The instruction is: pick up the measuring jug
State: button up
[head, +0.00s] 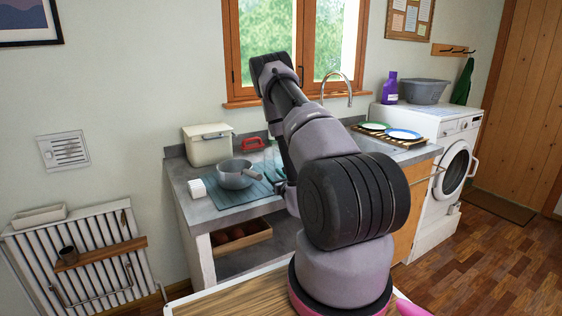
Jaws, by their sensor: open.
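My gripper (279,177) is a small dark shape low over the counter, just right of the grey pan, and is partly hidden by my own arm. It is open, with nothing visibly held. I cannot make out the measuring jug for certain. A faint, clear shape (267,159) stands behind the pan and left of my arm, close to the gripper; it may be the jug, but it is too small and pale to tell. I cannot tell whether the gripper touches it.
The grey pan (235,179) and a white item (198,189) stand on or beside a blue-grey mat (226,196). A cream bin (207,149) and a red object (252,144) are behind. Plates (403,134) lie on a rack right of my arm.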

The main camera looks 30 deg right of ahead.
jog(key=w, duration=0.9)
jog(key=shift+w+d+f, duration=0.1)
jog(key=shift+w, duration=0.25)
grip_shut()
dwell(1.0)
